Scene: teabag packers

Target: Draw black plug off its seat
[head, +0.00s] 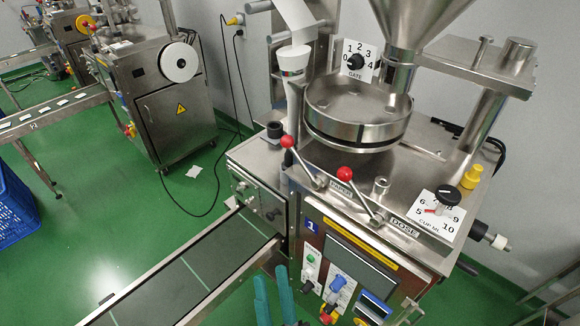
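The black plug (274,130) is a short dark cylinder. It stands upright on a metal seat at the back left corner of the machine's steel top (255,155). My gripper (272,275) shows at the bottom edge as two teal fingers pointing up the picture, with a narrow gap between them and nothing visible in it. It is in front of the machine, well below and apart from the black plug. The rest of the gripper is out of the frame.
Two red-balled levers (316,172) rise near the plug's right. A bare metal socket (381,186), a yellow plug (473,175) and a black dial knob (447,195) are further right. A conveyor (195,275) runs at left.

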